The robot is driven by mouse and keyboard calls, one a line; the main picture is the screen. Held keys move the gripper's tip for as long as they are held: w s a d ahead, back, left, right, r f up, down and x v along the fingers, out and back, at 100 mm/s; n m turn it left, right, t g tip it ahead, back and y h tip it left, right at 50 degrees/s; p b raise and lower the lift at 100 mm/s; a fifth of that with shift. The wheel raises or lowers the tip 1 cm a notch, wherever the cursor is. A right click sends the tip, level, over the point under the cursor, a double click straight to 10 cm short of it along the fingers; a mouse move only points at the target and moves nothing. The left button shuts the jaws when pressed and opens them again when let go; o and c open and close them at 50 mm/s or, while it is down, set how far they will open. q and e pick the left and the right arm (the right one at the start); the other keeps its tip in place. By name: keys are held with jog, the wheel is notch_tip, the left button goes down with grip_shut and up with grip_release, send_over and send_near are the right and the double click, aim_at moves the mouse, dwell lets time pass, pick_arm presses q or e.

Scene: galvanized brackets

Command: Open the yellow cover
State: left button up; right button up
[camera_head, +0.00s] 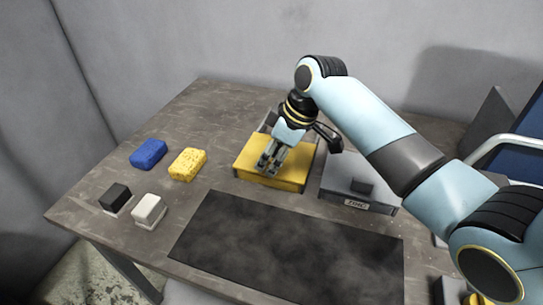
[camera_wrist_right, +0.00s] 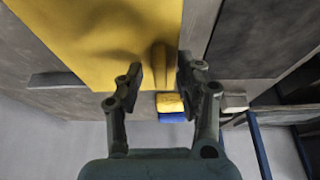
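The yellow cover (camera_head: 300,162) lies flat on a box on the table and looks closed. It also fills the upper left of the right wrist view (camera_wrist_right: 75,35), where a raised yellow handle (camera_wrist_right: 159,58) stands on it. My right gripper (camera_head: 266,166) is over the cover's front part, pointing down. In the right wrist view its two fingers (camera_wrist_right: 160,75) are apart, with the handle seen in the gap between them. I cannot tell whether the fingers touch it. The arm hides part of the cover's back. My left gripper is not in view.
A grey box (camera_head: 345,182) with a dark handle and a label stands right of the yellow cover. A blue sponge (camera_head: 148,153), yellow sponge (camera_head: 188,164), black block (camera_head: 115,198) and white block (camera_head: 149,210) lie left. A dark mat (camera_head: 290,250) lies clear in front.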

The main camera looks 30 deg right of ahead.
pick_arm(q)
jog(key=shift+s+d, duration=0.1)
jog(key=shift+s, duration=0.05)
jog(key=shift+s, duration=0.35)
pick_arm(e)
grip_shut()
jog(key=w+d, duration=0.3)
jog(key=w+d+b, duration=0.1)
jog(key=w+d, duration=0.2)
jog(key=d, duration=0.1)
jog(key=shift+w+d+f+b, duration=0.1)
jog(key=shift+w+b, duration=0.1)
jog(key=shift+b, duration=0.1)
jog(key=shift+w+d, duration=0.25)
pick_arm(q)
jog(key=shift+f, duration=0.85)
pick_arm(e)
grip_release()
